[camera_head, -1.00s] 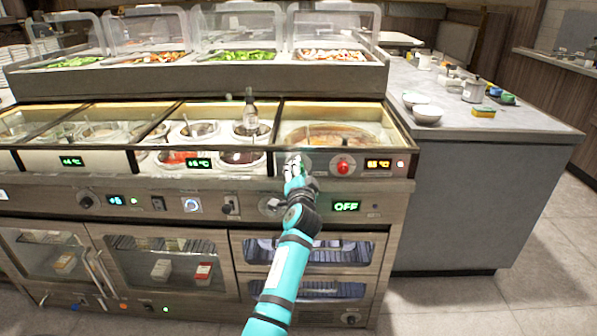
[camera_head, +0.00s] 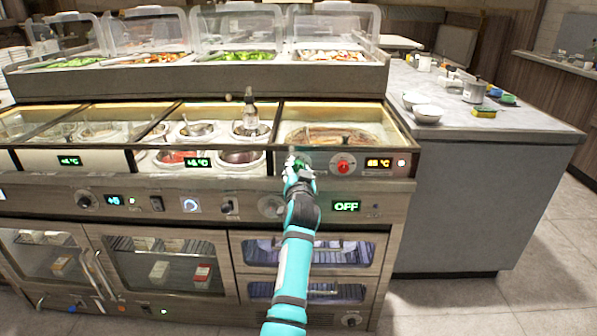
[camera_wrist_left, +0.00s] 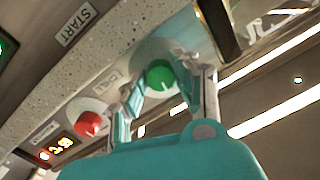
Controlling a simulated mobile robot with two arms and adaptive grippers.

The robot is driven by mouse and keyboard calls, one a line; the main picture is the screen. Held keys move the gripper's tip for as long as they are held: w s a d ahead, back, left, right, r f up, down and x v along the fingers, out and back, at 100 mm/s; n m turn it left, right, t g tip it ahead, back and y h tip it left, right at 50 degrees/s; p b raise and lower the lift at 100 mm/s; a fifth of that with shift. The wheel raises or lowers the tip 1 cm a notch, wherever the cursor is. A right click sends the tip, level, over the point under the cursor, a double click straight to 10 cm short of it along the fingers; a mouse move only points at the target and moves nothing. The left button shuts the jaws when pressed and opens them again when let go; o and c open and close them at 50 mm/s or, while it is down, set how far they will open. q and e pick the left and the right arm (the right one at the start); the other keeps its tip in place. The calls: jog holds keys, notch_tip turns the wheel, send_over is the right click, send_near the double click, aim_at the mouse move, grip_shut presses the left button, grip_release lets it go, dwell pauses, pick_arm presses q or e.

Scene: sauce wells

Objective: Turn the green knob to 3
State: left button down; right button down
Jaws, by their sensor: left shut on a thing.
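The green knob (camera_wrist_left: 160,75) sits on a pale round plate on the counter's upper front panel. In the left wrist view it lies between the two fingers of my left gripper (camera_wrist_left: 170,90), which is shut on it. A white pointer mark shows on its face; I cannot read a number beside it. In the head view my left gripper (camera_head: 298,170) is at the panel, left of the red knob (camera_head: 343,168), and mostly hides the green knob. My right gripper is not in view.
The red knob also shows close by in the left wrist view (camera_wrist_left: 89,123). A lit orange display (camera_head: 378,163) is right of it. A lower panel has a green OFF display (camera_head: 346,206) and more knobs.

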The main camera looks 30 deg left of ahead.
pick_arm(q)
jog(key=shift+n, duration=0.6)
jog(key=c, duration=1.2)
grip_release()
jog(key=shift+c, duration=0.2)
